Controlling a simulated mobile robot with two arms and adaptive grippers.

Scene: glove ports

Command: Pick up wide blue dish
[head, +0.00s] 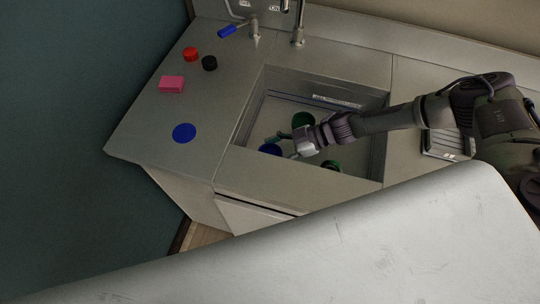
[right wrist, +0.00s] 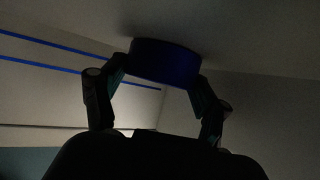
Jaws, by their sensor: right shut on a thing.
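The wide blue dish (head: 270,149) is inside the sink in the head view, near its left side, partly hidden by my right gripper. My right gripper (head: 283,147) reaches in from the right and is shut on the dish. In the right wrist view the round, dark blue dish (right wrist: 165,62) sits between the two fingers of the right gripper (right wrist: 162,72), one finger at each side. I cannot tell whether the dish still touches the sink bottom. My left gripper is not in view.
Green vessels (head: 303,119) (head: 332,166) are in the sink (head: 228,172) close to my right gripper. A blue disc (head: 184,132), pink block (head: 172,85), red item (head: 191,54) and black item (head: 209,63) lie on the left counter. The faucet (head: 298,38) stands behind. A pale panel (head: 340,245) fills the foreground.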

